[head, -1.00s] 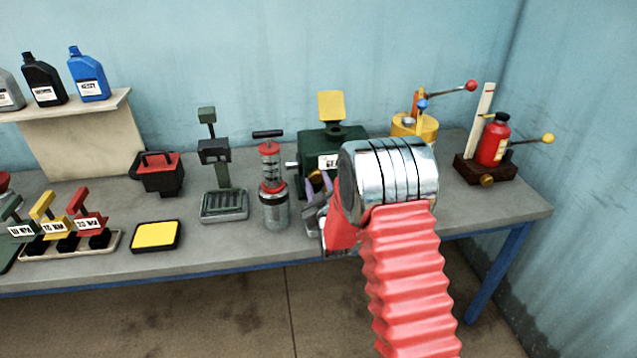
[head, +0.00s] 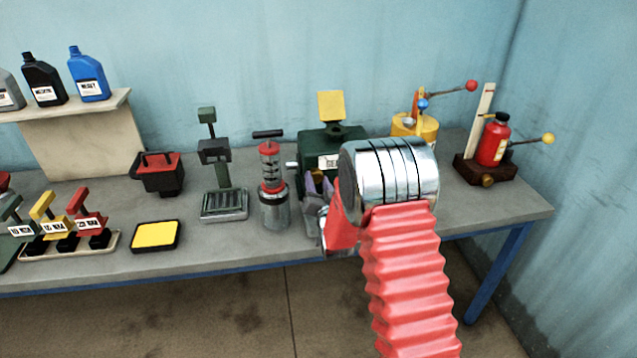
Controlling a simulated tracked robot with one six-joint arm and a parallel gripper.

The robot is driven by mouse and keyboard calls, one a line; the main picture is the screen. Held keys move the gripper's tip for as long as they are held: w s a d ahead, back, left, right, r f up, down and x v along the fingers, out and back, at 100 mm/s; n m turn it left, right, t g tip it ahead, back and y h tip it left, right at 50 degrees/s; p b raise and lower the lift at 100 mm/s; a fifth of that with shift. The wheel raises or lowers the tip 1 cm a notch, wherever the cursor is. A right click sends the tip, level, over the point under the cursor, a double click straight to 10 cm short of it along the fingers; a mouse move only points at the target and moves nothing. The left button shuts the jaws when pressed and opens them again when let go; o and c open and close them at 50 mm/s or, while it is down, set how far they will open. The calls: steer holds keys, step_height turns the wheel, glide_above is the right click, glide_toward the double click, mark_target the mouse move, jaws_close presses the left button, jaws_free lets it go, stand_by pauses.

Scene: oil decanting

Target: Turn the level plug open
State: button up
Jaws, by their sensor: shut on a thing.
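The green gearbox housing (head: 318,143) stands at the back of the bench with its yellow lid raised and a white label on its front. My gripper (head: 318,184) is at the lower front of this housing, its purple-grey fingers closed at the level plug. The plug itself is hidden by the fingers and my wrist, so how far it is turned cannot be seen. My silver and red arm covers the right part of the housing.
A grey pump with a red collar (head: 270,185) stands close left of my gripper. A scale-like stand (head: 222,178) and a yellow pad (head: 156,236) are farther left. A yellow can (head: 428,128) and a red bottle (head: 494,145) stand to the right.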

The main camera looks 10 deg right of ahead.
steer(key=m, duration=0.4)
steer(key=shift+f, duration=0.2)
steer(key=shift+s+m, duration=0.1)
steer(key=shift+m, duration=1.7)
steer(key=shift+d, duration=0.1)
steer(key=o, duration=0.8)
steer(key=shift+o, duration=1.2)
steer(key=shift+r, duration=0.1)
steer(key=s, duration=1.3)
steer(key=shift+s, duration=0.35)
